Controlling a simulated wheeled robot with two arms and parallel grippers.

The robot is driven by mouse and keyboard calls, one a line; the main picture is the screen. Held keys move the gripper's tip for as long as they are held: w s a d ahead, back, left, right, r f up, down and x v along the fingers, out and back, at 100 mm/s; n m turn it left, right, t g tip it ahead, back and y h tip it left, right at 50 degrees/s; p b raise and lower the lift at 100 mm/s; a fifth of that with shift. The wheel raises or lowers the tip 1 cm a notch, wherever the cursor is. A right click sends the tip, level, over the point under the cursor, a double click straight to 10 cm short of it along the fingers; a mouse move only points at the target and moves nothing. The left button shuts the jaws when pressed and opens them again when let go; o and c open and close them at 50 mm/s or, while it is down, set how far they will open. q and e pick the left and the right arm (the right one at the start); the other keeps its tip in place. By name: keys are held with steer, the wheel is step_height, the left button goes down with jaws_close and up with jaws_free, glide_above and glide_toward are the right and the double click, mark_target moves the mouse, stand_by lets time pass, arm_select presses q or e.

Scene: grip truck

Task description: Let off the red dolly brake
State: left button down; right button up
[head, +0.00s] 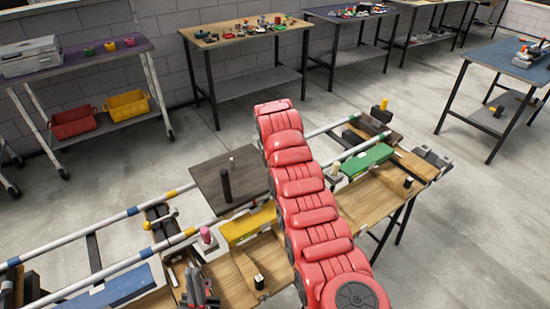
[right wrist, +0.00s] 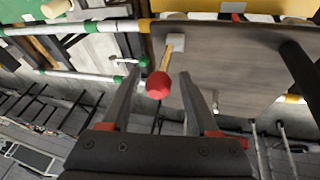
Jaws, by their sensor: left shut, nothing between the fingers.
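The red brake knob (right wrist: 159,86) is a ball on a short yellowish stem. In the right wrist view the stem rises from a grey block (right wrist: 176,43) at the edge of the dark dolly plate (right wrist: 235,65). My right gripper (right wrist: 160,76) is open, with one finger on each side of the knob in the picture. I see no finger touching it. In the head view the dark plate (head: 213,174) lies on the rails, and my red right arm covers the area beside it, hiding the knob and right gripper. My left gripper (head: 193,276) is shut and empty at the lower edge.
A black post (head: 225,185) stands on the dark plate. A yellow block (head: 252,223), a pink knob (head: 206,236) and a green block (head: 366,160) are on the rail bench. A green-ended lever (right wrist: 143,61) is left of the red knob. Other tables stand behind.

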steer(key=shift+r, duration=0.1)
steer(key=v, duration=1.7)
steer(key=shift+d+r, duration=0.1)
